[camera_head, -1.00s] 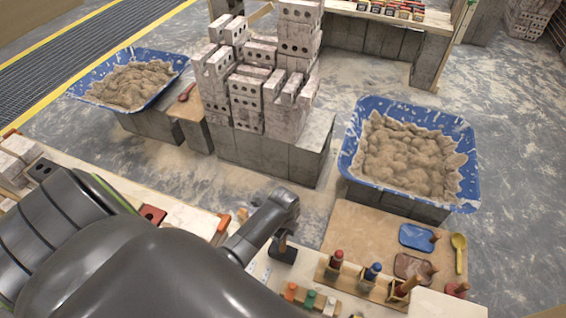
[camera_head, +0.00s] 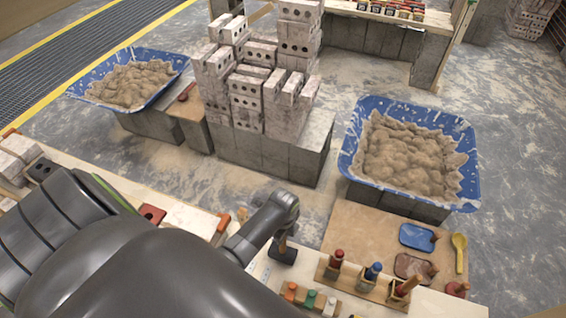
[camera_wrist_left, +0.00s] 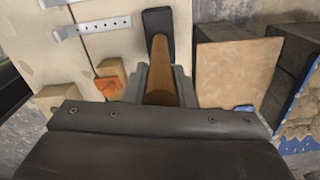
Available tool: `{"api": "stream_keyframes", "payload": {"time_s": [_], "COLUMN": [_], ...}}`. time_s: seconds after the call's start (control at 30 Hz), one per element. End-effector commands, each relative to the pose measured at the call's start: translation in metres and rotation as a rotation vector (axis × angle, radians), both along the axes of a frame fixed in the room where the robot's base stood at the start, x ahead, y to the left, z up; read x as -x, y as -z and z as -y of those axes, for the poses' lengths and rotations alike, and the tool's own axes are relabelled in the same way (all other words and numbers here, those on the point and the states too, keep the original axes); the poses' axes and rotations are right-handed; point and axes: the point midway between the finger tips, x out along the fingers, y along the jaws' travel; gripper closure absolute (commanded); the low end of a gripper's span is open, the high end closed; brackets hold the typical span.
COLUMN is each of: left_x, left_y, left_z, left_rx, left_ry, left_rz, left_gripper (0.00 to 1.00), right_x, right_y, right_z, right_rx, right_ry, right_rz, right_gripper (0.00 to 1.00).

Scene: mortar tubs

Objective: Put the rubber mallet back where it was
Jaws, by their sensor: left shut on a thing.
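The rubber mallet has a black head (camera_head: 284,252) and a brown wooden handle. In the head view it is at the workbench's edge, below my left wrist. In the left wrist view the black head (camera_wrist_left: 158,22) is at the top and the handle (camera_wrist_left: 162,75) runs down between the fingers. My left gripper (camera_wrist_left: 162,88) is shut on the handle. In the head view my left gripper (camera_head: 281,235) is mostly hidden behind my own wrist. I cannot tell whether the head touches the bench. My right gripper is in neither view.
A wooden rack (camera_head: 360,284) with several handled tools stands right of the mallet. Orange, green and white pieces (camera_head: 310,299) stand in front of it. A blue mortar tub (camera_head: 467,140) stands behind.

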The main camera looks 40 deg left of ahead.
Motion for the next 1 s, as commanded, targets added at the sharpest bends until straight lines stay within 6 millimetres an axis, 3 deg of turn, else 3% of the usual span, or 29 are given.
{"api": "stream_keyframes", "payload": {"time_s": [0.03, 0.2, 0.57, 0.77, 1.0], "left_x": [-0.001, -0.001, 0.0, -0.001, -0.001], "left_y": [0.0, 0.0, -0.002, -0.024, -0.067], "left_z": [0.0, 0.0, 0.0, 0.0, 0.0], "left_rx": [0.0, 0.0, 0.0, 0.0, -0.001], "left_ry": [0.0, 0.0, 0.0, 0.0, 0.001], "left_rz": [0.002, 0.002, 0.0, 0.004, 0.006], "left_gripper": [0.74, 0.52, 0.51, 0.51, 0.51], "right_x": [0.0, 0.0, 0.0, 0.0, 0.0], "right_y": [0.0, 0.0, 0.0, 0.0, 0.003], "right_z": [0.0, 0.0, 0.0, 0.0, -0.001], "right_rx": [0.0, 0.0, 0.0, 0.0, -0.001], "right_ry": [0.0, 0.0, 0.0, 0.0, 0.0], "right_rz": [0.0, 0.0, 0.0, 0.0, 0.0], "right_gripper": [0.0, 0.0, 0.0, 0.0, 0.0]}}
